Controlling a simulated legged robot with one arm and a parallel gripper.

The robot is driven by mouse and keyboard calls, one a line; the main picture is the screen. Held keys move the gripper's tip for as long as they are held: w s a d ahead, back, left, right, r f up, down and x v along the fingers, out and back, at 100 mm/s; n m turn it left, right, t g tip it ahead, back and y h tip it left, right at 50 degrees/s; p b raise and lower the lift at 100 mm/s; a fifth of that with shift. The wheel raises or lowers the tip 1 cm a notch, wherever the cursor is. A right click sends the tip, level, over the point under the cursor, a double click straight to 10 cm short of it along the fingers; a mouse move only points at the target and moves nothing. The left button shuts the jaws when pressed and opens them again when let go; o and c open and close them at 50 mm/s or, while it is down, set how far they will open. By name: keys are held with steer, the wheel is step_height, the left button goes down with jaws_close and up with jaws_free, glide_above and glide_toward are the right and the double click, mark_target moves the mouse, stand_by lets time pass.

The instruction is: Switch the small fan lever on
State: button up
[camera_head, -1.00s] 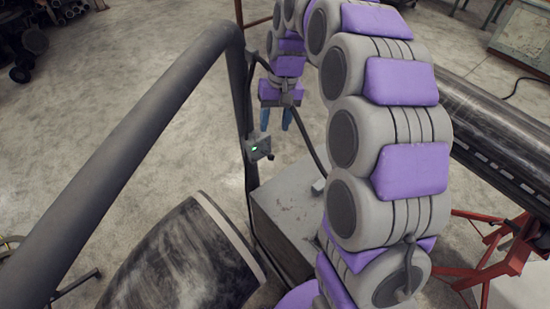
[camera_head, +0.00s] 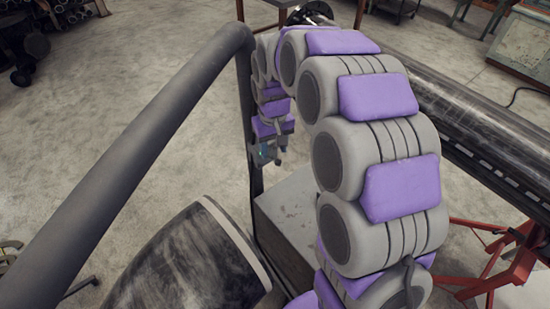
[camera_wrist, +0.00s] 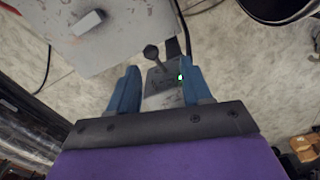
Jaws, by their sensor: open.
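A small grey switch box with a green light (camera_wrist: 166,80) shows between my fingers in the wrist view. Its short lever with a round dark knob (camera_wrist: 151,53) sticks out from it, just beyond the fingertips. My gripper (camera_wrist: 160,82) has two blue fingers, open, with one on each side of the box. The lever is not clearly between the tips, and I cannot tell whether anything touches. In the head view my gripper (camera_head: 268,152) is at the post, in front of the box, and mostly hides it.
A grey metal cabinet (camera_head: 290,207) stands below the box, with a small block (camera_wrist: 88,22) on top. A thick dark rail (camera_head: 140,150) and post are close on the left. A large pipe (camera_head: 470,125) lies on red stands (camera_head: 512,262) at right.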

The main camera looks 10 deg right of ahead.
mark_target(277, 160)
steer(key=f, duration=0.1)
steer(key=d+f, duration=0.1)
steer(key=f, duration=0.2)
steer(key=shift+d+f, duration=0.3)
steer(key=shift+f, duration=0.05)
steer(key=shift+d+f, duration=0.25)
steer(key=shift+d, duration=0.2)
steer(key=shift+a, duration=0.7)
steer(key=shift+c, duration=0.3)
steer(key=shift+a, duration=0.4)
steer(key=shift+c, duration=1.4)
steer(key=shift+d, duration=0.65)
steer(key=c, duration=0.4)
steer(key=shift+a, duration=0.25)
jaws_close()
